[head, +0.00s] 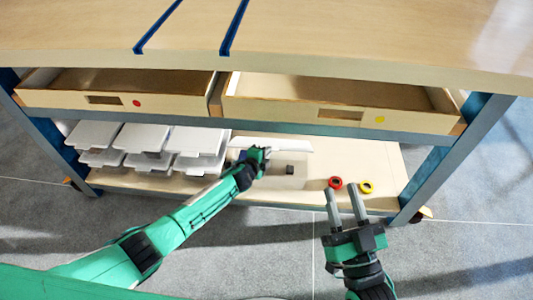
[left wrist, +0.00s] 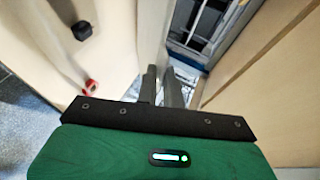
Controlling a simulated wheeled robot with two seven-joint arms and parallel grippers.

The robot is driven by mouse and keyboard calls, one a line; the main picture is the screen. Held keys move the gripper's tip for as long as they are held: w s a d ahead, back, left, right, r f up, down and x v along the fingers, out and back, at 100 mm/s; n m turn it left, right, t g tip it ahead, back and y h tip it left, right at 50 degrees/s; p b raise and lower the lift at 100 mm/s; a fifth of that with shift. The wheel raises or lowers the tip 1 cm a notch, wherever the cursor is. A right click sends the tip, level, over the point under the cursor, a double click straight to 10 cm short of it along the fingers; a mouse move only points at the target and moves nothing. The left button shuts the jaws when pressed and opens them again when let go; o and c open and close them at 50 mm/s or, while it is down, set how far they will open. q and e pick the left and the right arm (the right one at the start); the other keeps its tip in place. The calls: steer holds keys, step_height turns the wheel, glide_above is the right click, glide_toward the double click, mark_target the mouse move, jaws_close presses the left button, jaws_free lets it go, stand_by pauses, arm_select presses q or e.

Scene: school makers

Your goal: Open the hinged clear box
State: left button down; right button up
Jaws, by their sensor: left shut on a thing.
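The hinged clear box (head: 272,182) stands on the lower shelf under the bench, right of the white boxes. It is see-through and its outline is faint. A pale edge, seemingly its lid (head: 292,146), shows behind my left gripper. My left gripper (head: 265,153) is at this edge and shut on it, as far as I can tell; its fingers show close together in the left wrist view (left wrist: 161,84). A small black block (head: 290,170) shows in or behind the box. My right gripper (head: 340,190) is open and empty, in front of the shelf.
A red roll (head: 335,183) and a yellow roll (head: 366,187) lie on the shelf (head: 380,158) at the right. Several white boxes (head: 143,138) fill its left. Two drawers (head: 110,99) (head: 340,113) stand open above. A blue bench leg (head: 425,175) bounds the right side.

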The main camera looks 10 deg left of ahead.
arm_select(q)
steer(key=shift+w+r, duration=0.1)
steer(key=shift+r, duration=0.05)
steer(key=c, duration=1.6)
jaws_free()
